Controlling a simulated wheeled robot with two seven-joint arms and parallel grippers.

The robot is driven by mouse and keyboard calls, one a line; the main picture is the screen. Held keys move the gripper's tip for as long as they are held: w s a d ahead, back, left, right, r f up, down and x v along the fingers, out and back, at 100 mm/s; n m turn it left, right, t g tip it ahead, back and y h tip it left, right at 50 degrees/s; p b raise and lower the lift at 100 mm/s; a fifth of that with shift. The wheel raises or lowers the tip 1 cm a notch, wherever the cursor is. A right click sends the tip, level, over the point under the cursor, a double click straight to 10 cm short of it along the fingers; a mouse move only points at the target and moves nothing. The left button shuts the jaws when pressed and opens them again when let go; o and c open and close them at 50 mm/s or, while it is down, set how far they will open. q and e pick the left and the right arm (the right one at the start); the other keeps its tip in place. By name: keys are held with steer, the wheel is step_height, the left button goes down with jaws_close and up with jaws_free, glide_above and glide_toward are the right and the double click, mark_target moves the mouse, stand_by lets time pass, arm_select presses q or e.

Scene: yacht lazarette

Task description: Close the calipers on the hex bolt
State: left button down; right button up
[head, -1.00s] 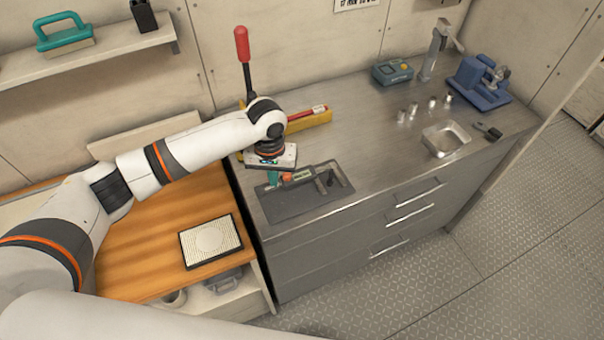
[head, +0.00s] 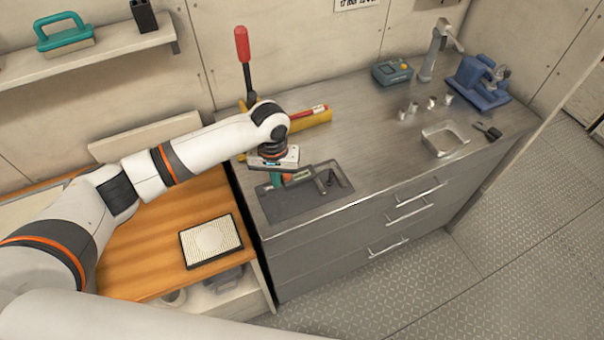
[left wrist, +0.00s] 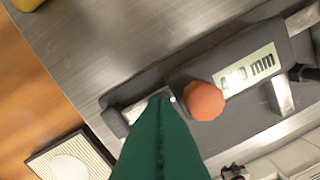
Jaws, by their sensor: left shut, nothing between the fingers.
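The calipers lie flat on a dark grey tray (head: 290,205) on the steel worktop. Their dark slider has a pale display (left wrist: 248,72) reading in mm, with its middle digits unclear. A faceted orange knob (left wrist: 204,101) sits beside the display. Metal jaw parts (left wrist: 281,95) show to the right of the slider. The hex bolt is not clearly distinguishable near the jaws. My left gripper (head: 276,181) points down over the left part of the tray. In the left wrist view its green fingers (left wrist: 162,101) are shut and empty, just left of the knob; contact cannot be told. My right gripper is not in view.
A yellow holder (head: 312,121) and a red-handled lever (head: 243,52) stand behind the arm. A metal dish (head: 446,139), small metal pieces and a blue device (head: 478,85) are at the right. The worktop between is clear. A wooden counter (head: 150,245) is at left.

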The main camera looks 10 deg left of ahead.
arm_select(q)
steer(key=shift+w+d, duration=0.45)
steer(key=shift+d, duration=0.2)
steer(key=shift+w+d, duration=0.4)
steer(key=shift+d, duration=0.2)
stand_by(0.8)
stand_by(0.5)
steer(key=shift+s+a+r+p, duration=0.1)
steer(key=shift+s+a+p, duration=0.2)
steer(key=shift+a+p, duration=0.25)
steer(key=shift+s+a+p, duration=0.3)
steer(key=shift+p, duration=0.2)
step_height(320, 180, up, 8)
steer(key=p, duration=0.8)
